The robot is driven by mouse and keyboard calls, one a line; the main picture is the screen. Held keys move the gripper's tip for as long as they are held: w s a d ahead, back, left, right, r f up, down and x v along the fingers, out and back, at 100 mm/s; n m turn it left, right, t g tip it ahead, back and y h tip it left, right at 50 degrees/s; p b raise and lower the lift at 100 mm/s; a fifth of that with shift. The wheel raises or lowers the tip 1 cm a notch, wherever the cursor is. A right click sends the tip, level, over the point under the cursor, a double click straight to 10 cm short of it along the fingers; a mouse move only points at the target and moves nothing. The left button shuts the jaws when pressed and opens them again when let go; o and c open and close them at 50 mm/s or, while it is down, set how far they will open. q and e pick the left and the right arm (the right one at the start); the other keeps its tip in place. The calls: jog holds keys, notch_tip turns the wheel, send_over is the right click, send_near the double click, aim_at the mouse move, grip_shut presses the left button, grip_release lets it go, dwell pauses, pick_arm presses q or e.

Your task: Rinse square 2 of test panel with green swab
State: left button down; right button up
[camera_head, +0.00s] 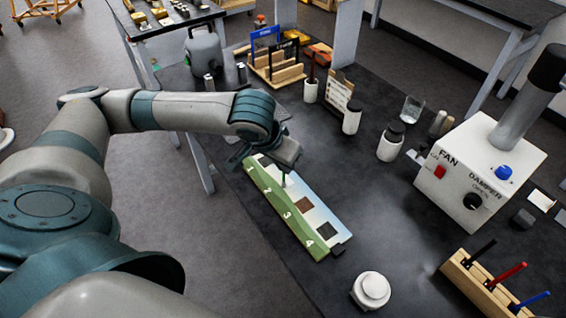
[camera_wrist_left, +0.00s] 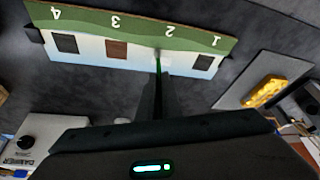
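The test panel (camera_head: 270,202) lies on the dark table, with a green numbered edge and a row of squares. Square 1 (camera_wrist_left: 203,62) and square 4 (camera_head: 327,227) are dark, and square 3 (camera_head: 304,204) is brown. Square 2 (camera_wrist_left: 165,61) looks pale and is partly hidden by the swab. My left gripper (camera_head: 285,165) is above square 2, shut on the green swab (camera_wrist_left: 158,68), which points down. The swab's pale tip is at square 2; whether it touches is hard to tell. My right gripper is in neither view.
A wooden rack (camera_head: 478,285) with black, red and blue swabs stands at lower right. A white round-lidded jar (camera_head: 371,289) is near the panel's end. A white fan and damper control box (camera_head: 478,170) stands at right. Bottles and a beaker (camera_head: 412,108) stand behind; table between is clear.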

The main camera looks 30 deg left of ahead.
pick_arm(q)
jog(key=shift+w+a, duration=0.1)
jog(key=shift+a, duration=0.1)
jog(key=shift+w+a+p, duration=0.15)
jog(key=shift+w+a, duration=0.05)
jog(key=shift+a, duration=0.3)
jog(key=shift+w+a+p, duration=0.15)
jog(key=shift+w+a, duration=0.05)
jog(key=shift+a, duration=0.3)
jog(key=shift+d, duration=0.1)
jog(key=shift+s+d+p, duration=0.3)
jog(key=shift+d+p, duration=0.1)
jog(key=shift+d, duration=0.15)
jog(key=shift+s+d+p, duration=0.25)
jog(key=shift+d+p, duration=0.15)
jog(key=shift+d, duration=0.15)
jog(key=shift+w+a+p, duration=0.2)
jog(key=shift+w+a, duration=0.1)
jog(key=shift+a, duration=0.3)
jog(key=shift+w+a+p, duration=0.15)
jog(key=shift+w+a, duration=0.1)
jog(key=shift+a, duration=0.35)
